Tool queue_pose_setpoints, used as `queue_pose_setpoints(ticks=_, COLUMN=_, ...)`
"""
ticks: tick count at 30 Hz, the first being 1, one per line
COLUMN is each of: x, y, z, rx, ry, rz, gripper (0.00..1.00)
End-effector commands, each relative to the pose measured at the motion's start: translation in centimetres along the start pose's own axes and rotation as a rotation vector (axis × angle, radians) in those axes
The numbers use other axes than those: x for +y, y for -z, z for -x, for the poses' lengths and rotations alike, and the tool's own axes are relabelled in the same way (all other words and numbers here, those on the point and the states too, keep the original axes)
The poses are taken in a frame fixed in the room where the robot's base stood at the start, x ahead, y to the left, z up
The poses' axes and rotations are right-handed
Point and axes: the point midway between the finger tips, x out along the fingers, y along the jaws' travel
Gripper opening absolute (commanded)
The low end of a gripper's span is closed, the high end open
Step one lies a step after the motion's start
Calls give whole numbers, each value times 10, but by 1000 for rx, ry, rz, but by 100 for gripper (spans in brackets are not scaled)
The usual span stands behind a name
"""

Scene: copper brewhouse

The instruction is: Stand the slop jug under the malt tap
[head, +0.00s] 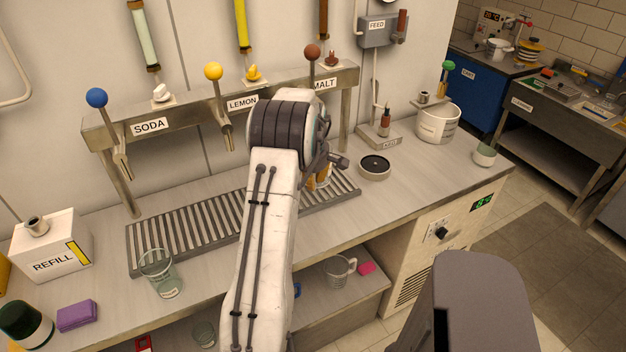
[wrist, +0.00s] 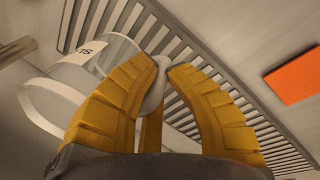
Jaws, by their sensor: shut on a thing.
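The slop jug (wrist: 62,92) is clear, with a partly visible label, at the left of the wrist view. Its pale handle (wrist: 153,98) is between the yellow fingers of my gripper (wrist: 160,68), which is shut on it. The slatted drip tray (wrist: 195,55) is behind the jug and fingers. I cannot tell whether the jug touches the tray. In the head view my gripper (head: 321,178) shows only partly, near the tray's right part, and my arm hides the jug. The malt tap (head: 313,52) has a brown-red ball; my arm hides its spout.
The soda tap (head: 97,98) and lemon tap (head: 213,72) stand left of my arm. A glass (head: 156,268) stands at the tray's front left edge. A round dark-topped disc (head: 374,166) lies right of the tray. An orange piece (wrist: 293,77) shows in the wrist view.

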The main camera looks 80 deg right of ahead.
Motion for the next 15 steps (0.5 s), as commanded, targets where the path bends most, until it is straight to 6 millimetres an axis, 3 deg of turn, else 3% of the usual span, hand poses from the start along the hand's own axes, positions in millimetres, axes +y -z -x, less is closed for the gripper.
queue_pose_setpoints(ticks=15, x=-2, y=0, z=-7, rx=0, ry=-1, rz=0, gripper=0)
